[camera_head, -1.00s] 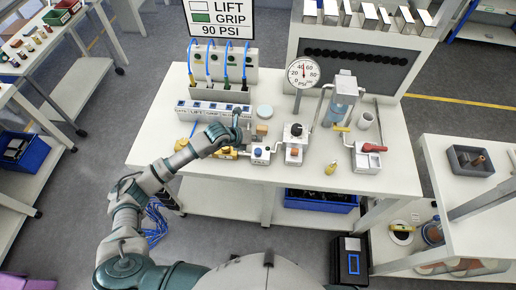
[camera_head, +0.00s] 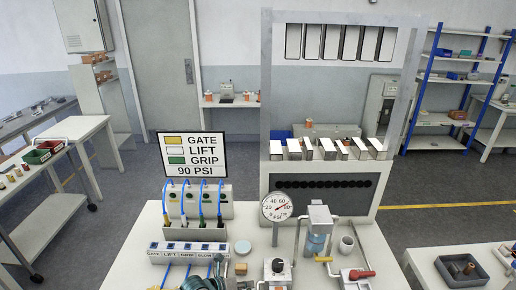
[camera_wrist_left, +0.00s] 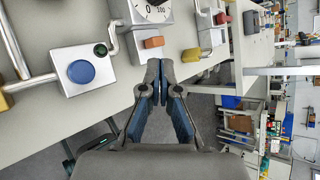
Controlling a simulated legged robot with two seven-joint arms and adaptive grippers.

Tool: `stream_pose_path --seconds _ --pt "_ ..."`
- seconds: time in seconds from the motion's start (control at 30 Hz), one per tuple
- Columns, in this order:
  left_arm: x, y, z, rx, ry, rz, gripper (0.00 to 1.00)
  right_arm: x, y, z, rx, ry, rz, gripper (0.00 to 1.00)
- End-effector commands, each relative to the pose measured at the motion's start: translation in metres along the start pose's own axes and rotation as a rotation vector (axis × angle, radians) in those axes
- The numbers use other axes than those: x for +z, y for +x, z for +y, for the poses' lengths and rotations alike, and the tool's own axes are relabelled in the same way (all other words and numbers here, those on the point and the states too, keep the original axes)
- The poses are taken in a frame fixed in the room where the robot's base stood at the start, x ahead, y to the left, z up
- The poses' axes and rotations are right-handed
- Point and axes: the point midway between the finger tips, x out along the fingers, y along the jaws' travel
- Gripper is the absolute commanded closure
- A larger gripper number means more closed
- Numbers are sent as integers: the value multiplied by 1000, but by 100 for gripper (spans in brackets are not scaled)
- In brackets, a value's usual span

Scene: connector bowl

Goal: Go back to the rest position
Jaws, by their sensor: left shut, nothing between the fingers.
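My left gripper (camera_wrist_left: 160,68) is shut and empty in the wrist view, its blue-padded fingers meeting just off the edge of the light bench top. In the head view only part of my left gripper (camera_head: 216,276) shows at the bottom edge, in front of the labelled block (camera_head: 188,252) marked GATE, LIFT and GRIP. Its fingertips are hard to make out there. My right arm and gripper do not show.

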Motion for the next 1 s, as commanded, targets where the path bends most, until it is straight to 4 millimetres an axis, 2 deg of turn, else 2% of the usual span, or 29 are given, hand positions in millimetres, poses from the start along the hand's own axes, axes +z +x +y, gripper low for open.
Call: stream_pose_path --seconds 0.03,0.07,0.1,0.17,0.2,0.27,0.3,0.37,0.43,0.5,0.57,0.63,0.7,0.8,1.0 --pt "-13 3 -28 -123 -51 -9 100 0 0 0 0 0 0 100" --pt "-18 2 -49 -219 -95 -28 100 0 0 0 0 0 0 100" --pt "-22 -5 -80 -366 -177 -66 100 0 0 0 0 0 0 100" --pt "-18 -27 -119 -593 -346 -164 100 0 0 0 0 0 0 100" --pt "-8 -47 -132 -718 -474 -247 100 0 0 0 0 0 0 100" --pt "9 -78 -132 -861 -687 -390 100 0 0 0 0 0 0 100" --pt "20 -98 -120 -923 -842 -494 100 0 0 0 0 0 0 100" --pt "29 -122 -84 -965 -1089 -656 100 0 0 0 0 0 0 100" --pt "21 -142 -28 -932 -1384 -838 100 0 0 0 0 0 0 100" --pt "-3 -152 25 -834 -1642 -979 100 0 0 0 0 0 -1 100" --pt "-35 -155 64 -712 -1842 -1069 100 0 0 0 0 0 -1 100" --pt "-78 -158 98 -548 -2040 -1139 100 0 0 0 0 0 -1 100" --pt "-119 -160 120 -388 -2193 -1173 100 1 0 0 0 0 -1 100" --pt "-169 -163 136 -184 -2350 -1184 100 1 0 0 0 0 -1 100" --pt "-253 -172 141 170 -2557 -1136 100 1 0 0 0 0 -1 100"
